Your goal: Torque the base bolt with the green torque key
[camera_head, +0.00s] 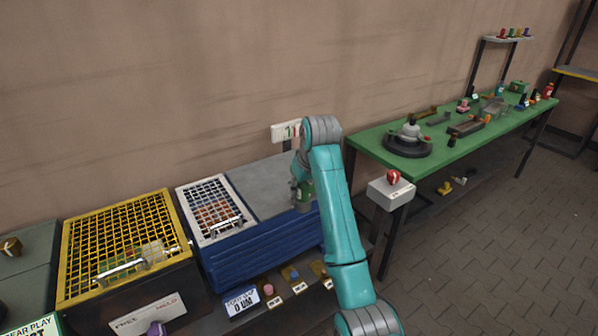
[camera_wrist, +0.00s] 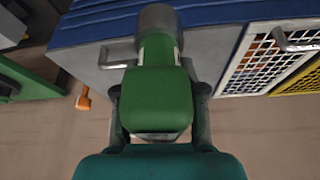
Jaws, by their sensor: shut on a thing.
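My gripper (camera_wrist: 160,95) is shut on the green torque key (camera_wrist: 158,82), with one finger on each side of its green block-shaped body. The key's grey round end (camera_wrist: 157,18) points away from the gripper in the wrist view. In the head view, the key (camera_head: 305,193) hangs beside my arm, over the right side of the blue-sided cabinet (camera_head: 262,250). My gripper is mostly hidden behind the arm there. I cannot make out which part is the base bolt. A round dark base with a grey fitting (camera_head: 408,141) sits on the green bench (camera_head: 372,142).
A white-framed mesh cover (camera_head: 190,203) and a yellow mesh cage (camera_head: 66,262) stand left of the key. A grey box with a red knob (camera_head: 391,192) is at the bench's near corner. Several small parts lie along the bench. The paved floor at right is clear.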

